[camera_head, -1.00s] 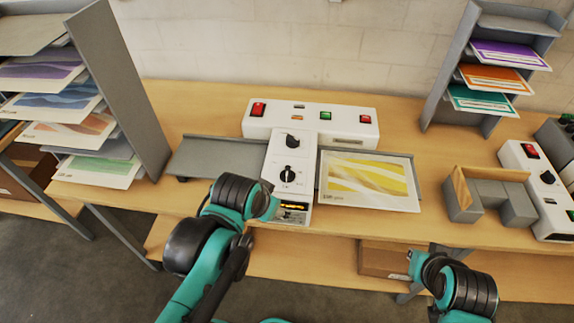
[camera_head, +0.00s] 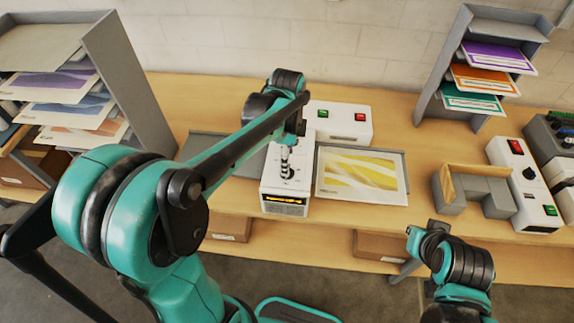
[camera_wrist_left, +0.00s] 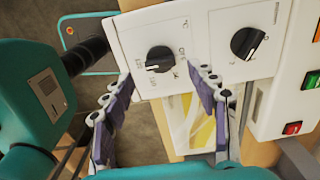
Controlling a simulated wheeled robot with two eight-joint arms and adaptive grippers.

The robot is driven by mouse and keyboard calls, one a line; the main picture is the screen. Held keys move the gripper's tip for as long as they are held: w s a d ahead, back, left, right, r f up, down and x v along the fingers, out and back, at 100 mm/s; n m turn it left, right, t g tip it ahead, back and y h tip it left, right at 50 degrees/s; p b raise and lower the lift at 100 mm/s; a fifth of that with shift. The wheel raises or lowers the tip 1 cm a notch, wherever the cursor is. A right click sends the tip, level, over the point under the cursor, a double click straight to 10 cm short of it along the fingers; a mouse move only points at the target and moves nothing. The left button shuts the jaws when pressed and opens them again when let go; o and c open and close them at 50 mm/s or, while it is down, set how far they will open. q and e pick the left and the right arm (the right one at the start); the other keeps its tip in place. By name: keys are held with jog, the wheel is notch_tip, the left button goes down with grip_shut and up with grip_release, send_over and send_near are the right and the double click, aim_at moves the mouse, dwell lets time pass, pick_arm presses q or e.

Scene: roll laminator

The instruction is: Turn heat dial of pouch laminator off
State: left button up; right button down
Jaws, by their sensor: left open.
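The white pouch laminator (camera_head: 350,123) stands on the wooden table. Its near dial (camera_wrist_left: 160,60), black with a °C mark by it, has its white pointer toward the left in the left wrist view. The printed labels around it are too small to read surely. A second black dial (camera_wrist_left: 248,43) sits farther right on the panel. My left gripper (camera_head: 287,160) is over the near part of the laminator. In the left wrist view its fingers (camera_wrist_left: 160,84) are open, apart on either side below the near dial, with nothing between them.
A yellow printed sheet (camera_head: 360,174) lies on a tray right of the dials. A grey U-shaped holder (camera_head: 448,200) and another white device (camera_head: 515,165) stand farther right. Paper racks flank the table. My left arm hides part of the laminator and the left tray (camera_head: 200,148).

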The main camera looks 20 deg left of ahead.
pick_arm(q)
jog(key=shift+f+b, duration=0.3)
jog(key=shift+f, duration=1.65)
jog(key=c, duration=1.2)
jog(key=shift+o, duration=0.2)
